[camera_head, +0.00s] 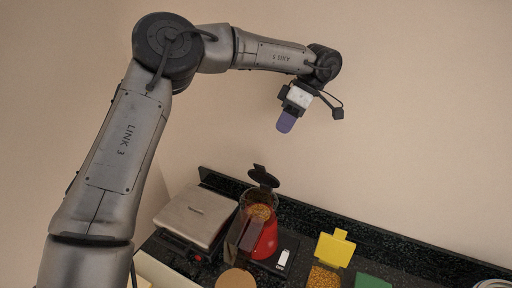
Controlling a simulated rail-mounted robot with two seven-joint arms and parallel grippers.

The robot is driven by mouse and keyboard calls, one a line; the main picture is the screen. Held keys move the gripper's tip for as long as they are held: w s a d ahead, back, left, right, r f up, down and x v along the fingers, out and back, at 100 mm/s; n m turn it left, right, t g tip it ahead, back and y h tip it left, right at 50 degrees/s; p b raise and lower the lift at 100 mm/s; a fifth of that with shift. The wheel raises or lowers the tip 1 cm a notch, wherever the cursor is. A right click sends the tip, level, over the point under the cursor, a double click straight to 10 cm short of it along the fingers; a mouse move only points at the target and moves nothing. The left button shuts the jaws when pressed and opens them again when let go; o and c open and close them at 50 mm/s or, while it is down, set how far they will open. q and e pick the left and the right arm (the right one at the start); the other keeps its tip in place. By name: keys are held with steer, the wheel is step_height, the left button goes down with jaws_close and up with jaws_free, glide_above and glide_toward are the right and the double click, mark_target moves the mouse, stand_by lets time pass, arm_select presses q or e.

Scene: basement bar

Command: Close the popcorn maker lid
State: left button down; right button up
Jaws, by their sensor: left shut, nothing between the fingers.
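The popcorn maker (265,240) appears to be the red, rounded appliance on the counter at the bottom centre, with yellowish contents showing in its upper part. Its dark lid (264,177) stands raised and open above the body. My left gripper (285,122), with purple fingers, is in the air well above the lid and apart from it. Its fingers are shut with nothing between them. My right gripper is not in view.
A silver-topped appliance (195,215) stands left of the popcorn maker, and a dark brownish panel (240,235) stands close in front of it. A yellow flap (335,248) stands up at right beside grains (322,278). A green item (372,282) lies farther right. The air around the gripper is clear.

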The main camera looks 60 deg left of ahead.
arm_select(q)
steer(key=p, duration=0.2)
glide_above(268, 172)
steer(key=f, duration=0.7)
steer(key=shift+w+a+f, duration=0.2)
steer(key=shift+w+a, duration=0.1)
steer(key=shift+a, duration=0.1)
steer(key=shift+s+f+p, duration=0.3)
steer(key=shift+f+p, duration=0.05)
steer(key=shift+f, duration=0.3)
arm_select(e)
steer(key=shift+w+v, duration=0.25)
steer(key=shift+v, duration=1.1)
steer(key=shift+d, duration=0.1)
